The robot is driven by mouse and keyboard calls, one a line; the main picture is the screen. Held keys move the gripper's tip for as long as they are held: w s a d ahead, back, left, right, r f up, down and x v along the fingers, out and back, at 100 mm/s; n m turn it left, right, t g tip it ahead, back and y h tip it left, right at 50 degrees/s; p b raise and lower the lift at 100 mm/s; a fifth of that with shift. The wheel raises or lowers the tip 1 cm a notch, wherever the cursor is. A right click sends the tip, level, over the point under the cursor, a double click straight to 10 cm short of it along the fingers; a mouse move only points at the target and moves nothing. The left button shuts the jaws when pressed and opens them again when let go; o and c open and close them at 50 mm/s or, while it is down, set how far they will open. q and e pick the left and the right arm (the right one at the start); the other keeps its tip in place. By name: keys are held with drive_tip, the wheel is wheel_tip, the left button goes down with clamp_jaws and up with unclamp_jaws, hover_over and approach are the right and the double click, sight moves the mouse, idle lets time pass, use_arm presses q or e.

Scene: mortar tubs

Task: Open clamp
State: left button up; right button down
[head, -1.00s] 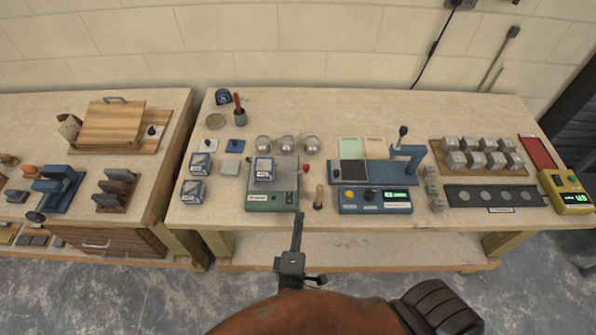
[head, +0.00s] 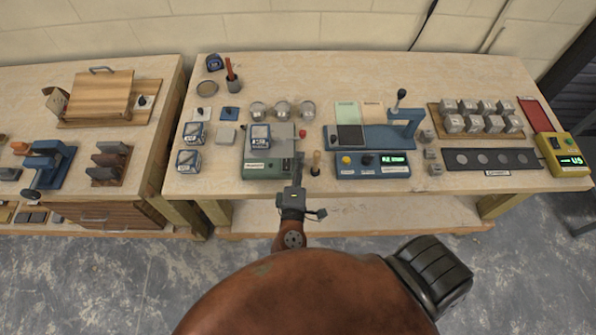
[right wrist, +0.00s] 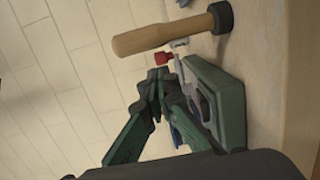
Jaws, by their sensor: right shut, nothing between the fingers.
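A green station (head: 255,169) stands near the front edge of the bench in the head view, with a grey plate and a cube-shaped block (head: 260,136) on top. A red knob (head: 303,133) on a light metal lever sits at its right side; I take this to be the clamp handle. The red knob (right wrist: 163,58) and green base (right wrist: 222,95) also show in the right wrist view. My right gripper (head: 298,160) is shut and empty at the station's front right corner. In the wrist view its fingertips (right wrist: 158,78) are close to the red knob; contact is unclear. My left gripper is not in view.
A blue station (head: 370,172) with a display and post is further right. Labelled cubes (head: 188,160) stand left. The bench's front edge is close by.

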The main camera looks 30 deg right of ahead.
sight(302, 136)
drive_tip(key=x, duration=0.4)
drive_tip(key=shift+w+d, duration=0.15)
drive_tip(key=shift+w, duration=0.15)
drive_tip(key=shift+w+d, duration=0.4)
drive_tip(key=shift+w, duration=0.05)
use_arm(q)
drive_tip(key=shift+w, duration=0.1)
use_arm(e)
drive_tip(key=shift+w+d, duration=0.1)
drive_tip(key=shift+w, duration=0.05)
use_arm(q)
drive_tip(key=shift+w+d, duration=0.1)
